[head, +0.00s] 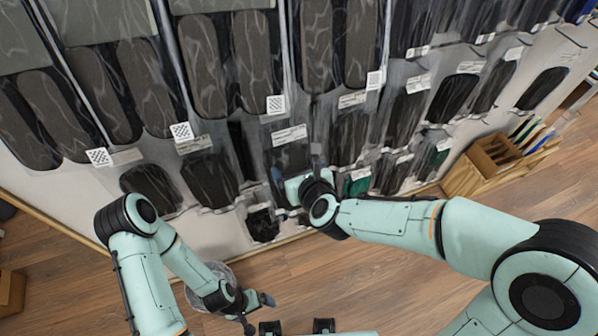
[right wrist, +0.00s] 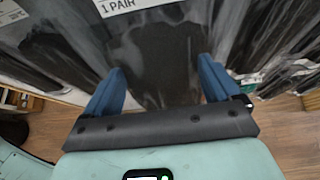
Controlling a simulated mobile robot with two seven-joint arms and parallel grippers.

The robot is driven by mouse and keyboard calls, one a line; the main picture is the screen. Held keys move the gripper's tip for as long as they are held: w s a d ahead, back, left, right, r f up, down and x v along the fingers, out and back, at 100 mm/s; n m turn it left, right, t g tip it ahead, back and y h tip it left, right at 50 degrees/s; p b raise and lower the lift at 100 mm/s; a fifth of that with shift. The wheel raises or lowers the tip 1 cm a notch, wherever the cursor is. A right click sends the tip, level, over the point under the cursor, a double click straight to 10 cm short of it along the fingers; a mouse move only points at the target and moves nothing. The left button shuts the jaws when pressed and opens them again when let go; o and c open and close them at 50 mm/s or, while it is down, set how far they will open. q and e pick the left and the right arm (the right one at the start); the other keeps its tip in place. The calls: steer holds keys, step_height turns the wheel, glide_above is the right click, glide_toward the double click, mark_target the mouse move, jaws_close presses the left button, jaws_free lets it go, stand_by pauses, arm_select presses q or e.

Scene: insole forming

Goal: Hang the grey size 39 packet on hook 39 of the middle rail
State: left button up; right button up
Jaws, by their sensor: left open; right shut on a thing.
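A clear packet (right wrist: 155,55) with a dark grey insole shape and a white label reading "1 PAIR" fills the space between my right gripper's blue fingers (right wrist: 160,85). In the head view, my right gripper (head: 283,187) is up against the packet wall, shut on this packet, whose labelled upper part (head: 289,155) shows above it. Its lower part is mostly hidden by my gripper. I cannot read its size, and hook 39 cannot be picked out. My left gripper (head: 256,313) is open and empty, low over the floor, away from the wall.
Rows of clear packets with dark insoles (head: 209,178) hang closely on the pale wall (head: 205,232) around my right gripper. A wooden box (head: 492,160) with compartments stands at the right. The wooden floor (head: 330,268) in front is clear.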

steer(key=shift+w+a+f+p, duration=0.1)
steer(key=shift+w+a+p, duration=0.15)
steer(key=shift+w, duration=0.4)
steer(key=shift+w+a+p, duration=0.1)
steer(key=shift+w+a, duration=0.1)
steer(key=shift+w, duration=0.45)
steer(key=shift+w+a+p, duration=0.3)
steer(key=shift+w+p, duration=0.1)
steer(key=shift+w, duration=0.55)
steer(key=shift+w+f, duration=0.1)
steer(key=shift+w, duration=0.1)
steer(key=shift+w+a+f+b, duration=0.2)
steer(key=shift+w+f+b, duration=0.1)
steer(key=shift+f+b, duration=0.25)
arm_select(q)
steer(key=shift+r, duration=0.1)
arm_select(e)
steer(key=shift+w, duration=0.15)
steer(key=shift+r, duration=0.1)
